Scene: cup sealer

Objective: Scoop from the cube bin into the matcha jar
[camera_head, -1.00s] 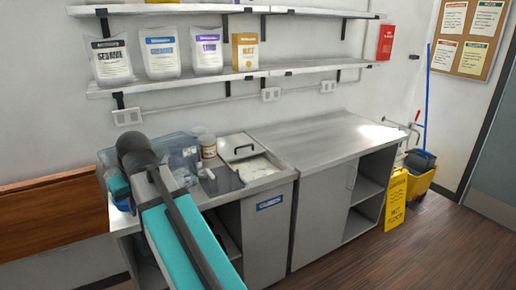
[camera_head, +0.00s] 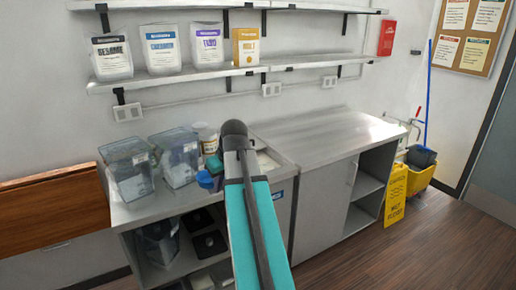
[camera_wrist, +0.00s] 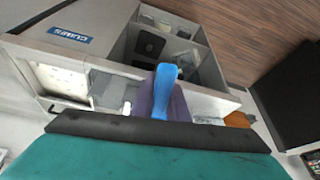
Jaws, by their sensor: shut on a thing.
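My gripper (camera_wrist: 165,104) is shut on a blue scoop (camera_wrist: 167,76), which points away from the wrist camera. In the head view the blue scoop (camera_head: 205,180) shows just left of my arm, above the counter; its contents cannot be made out. The cube bin (camera_head: 266,161) is set in the counter behind my arm and mostly hidden. In the wrist view the pale bin opening (camera_wrist: 62,80) lies left of the scoop. Two clear square jars, the left jar (camera_head: 128,168) and the right jar (camera_head: 176,158), stand upright on the counter; I cannot tell which is the matcha jar.
A white tub (camera_head: 207,139) stands behind the scoop. The steel counter (camera_head: 325,137) is clear to the right. Pouches stand on the wall shelf (camera_head: 170,80) above. A yellow floor sign (camera_head: 395,193) and mop bucket (camera_head: 424,177) are at the right.

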